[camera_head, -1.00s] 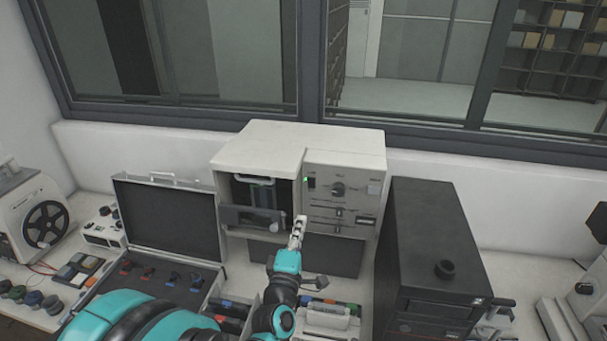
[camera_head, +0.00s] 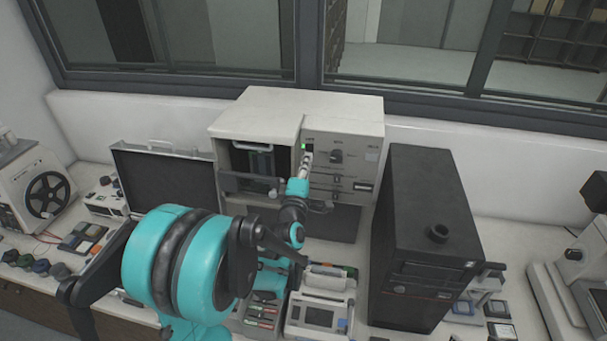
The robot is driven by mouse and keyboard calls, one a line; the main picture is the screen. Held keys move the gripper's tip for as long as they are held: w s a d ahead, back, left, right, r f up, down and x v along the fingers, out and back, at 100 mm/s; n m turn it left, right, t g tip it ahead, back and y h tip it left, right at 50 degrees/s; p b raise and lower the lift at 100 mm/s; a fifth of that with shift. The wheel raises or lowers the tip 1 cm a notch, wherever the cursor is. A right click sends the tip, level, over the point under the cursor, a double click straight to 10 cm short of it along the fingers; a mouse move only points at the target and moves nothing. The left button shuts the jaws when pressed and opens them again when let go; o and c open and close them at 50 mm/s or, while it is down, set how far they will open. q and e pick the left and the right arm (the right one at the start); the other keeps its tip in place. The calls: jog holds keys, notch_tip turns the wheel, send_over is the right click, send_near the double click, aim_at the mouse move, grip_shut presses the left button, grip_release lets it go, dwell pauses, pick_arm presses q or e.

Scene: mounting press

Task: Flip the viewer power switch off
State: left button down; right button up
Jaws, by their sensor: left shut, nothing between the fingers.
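The viewer (camera_head: 255,107) is a boxy white machine at the back of the bench, with an open bay on its left and a control panel (camera_head: 357,147) on its right. A small green light (camera_head: 304,147) glows at the panel's upper left, where the power switch appears to be. My left gripper (camera_head: 307,158) is shut and empty, its tip at the panel just below the green light. The gripper covers most of the switch, and I cannot tell whether it touches it. My right gripper is not in view.
A tall black cabinet (camera_head: 415,200) stands close on the right of the viewer. An open case (camera_head: 165,186) stands on the left. A small device with a screen (camera_head: 318,316) sits in front. A reel machine (camera_head: 30,190) is at far left.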

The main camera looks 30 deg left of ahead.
aim_at(311, 148)
pick_arm(q)
jog(key=shift+x, duration=1.35)
jog(key=shift+w+r, duration=0.1)
jog(key=shift+w, duration=0.2)
jog(key=shift+r, duration=0.1)
jog(key=shift+s, duration=0.1)
